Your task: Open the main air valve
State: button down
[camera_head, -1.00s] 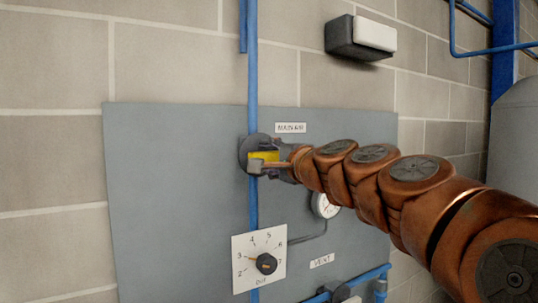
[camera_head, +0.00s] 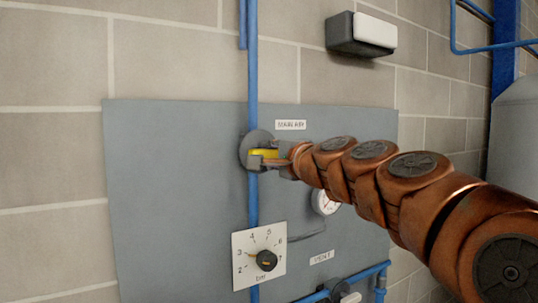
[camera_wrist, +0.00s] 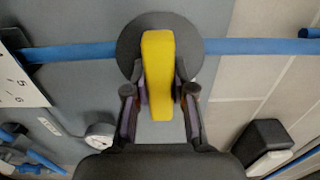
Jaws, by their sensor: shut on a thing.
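The main air valve is a dark round body (camera_head: 256,141) on the blue vertical pipe, beside the "MAIN AIR" label (camera_head: 290,125). Its yellow handle (camera_head: 265,153) lies about level, across the pipe, in the head view. In the wrist view the yellow handle (camera_wrist: 158,72) stands upright in the picture, crossing the blue pipe (camera_wrist: 240,47). My gripper (camera_head: 268,161) is at the handle. In the wrist view my gripper (camera_wrist: 160,100) has one finger on each side of the handle's near end and is shut on it. The arm partly hides the panel to the right.
Below the valve is a dial plate in bar with a black knob (camera_head: 266,261). A round gauge (camera_head: 325,202) sits beneath my arm, near a "VENT" label (camera_head: 321,258). A dark and white box (camera_head: 361,35) is on the wall above. The panel's left side is bare.

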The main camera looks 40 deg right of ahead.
jog(key=shift+f+n+b, duration=0.15)
jog(key=shift+n+b, duration=0.25)
jog(key=shift+b, duration=0.1)
jog(key=n+b, duration=0.1)
jog(key=b, duration=0.1)
jog(key=shift+f+n+b, duration=0.15)
jog(key=shift+n+b, duration=0.15)
jog(key=shift+n, duration=0.1)
jog(key=n+b, duration=0.6)
jog(key=b, duration=0.1)
jog(key=shift+b, duration=0.4)
jog(key=n+b, duration=0.4)
jog(key=b, duration=0.1)
jog(key=shift+n, duration=0.4)
jog(key=shift+r+n+b, duration=0.15)
jog(key=shift+n+b, duration=0.55)
jog(key=shift+n, duration=0.4)
jog(key=shift+r+n+b, duration=0.1)
jog(key=shift+n+b, duration=0.55)
jog(key=shift+n, duration=0.45)
jog(key=c, duration=1)
grip_release()
jog(key=shift+o, duration=0.2)
jog(key=shift+s, duration=0.15)
